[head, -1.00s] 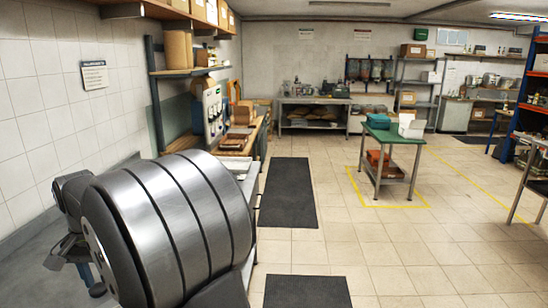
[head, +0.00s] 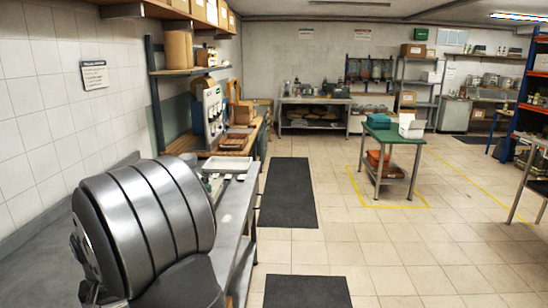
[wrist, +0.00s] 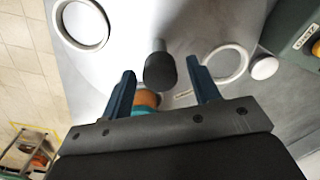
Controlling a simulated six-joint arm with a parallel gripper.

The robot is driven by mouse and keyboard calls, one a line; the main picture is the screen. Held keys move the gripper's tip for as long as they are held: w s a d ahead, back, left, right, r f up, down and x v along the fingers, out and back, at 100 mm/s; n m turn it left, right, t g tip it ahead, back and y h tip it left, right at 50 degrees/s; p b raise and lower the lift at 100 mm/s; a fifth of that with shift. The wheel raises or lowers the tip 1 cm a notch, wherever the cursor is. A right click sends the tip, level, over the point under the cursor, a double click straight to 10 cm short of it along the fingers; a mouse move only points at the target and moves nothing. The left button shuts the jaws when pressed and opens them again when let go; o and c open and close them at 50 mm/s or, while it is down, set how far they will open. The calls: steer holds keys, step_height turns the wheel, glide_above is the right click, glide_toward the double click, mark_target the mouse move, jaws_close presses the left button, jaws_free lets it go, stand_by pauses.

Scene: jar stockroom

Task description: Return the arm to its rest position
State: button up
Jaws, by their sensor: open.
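My gripper (wrist: 160,70) shows in the wrist view with its two blue fingers apart and nothing held between them. It is above a grey worktop (wrist: 130,30). A dark rounded knob or post (wrist: 160,72) stands in line with the gap between the fingers. An orange and teal object (wrist: 146,99) is partly hidden behind the left finger and the gripper body. In the head view my grey ribbed arm fills the lower left, and I cannot make out the gripper there.
The wrist view shows a white ring (wrist: 82,24), another ring (wrist: 226,64), a small white disc (wrist: 265,67) and a green box (wrist: 295,30). In the head view, a white tray (head: 228,164) lies on the bench at left. A green table (head: 394,136) stands on open floor.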

steer(key=n, duration=0.5)
stand_by(0.3)
stand_by(1.3)
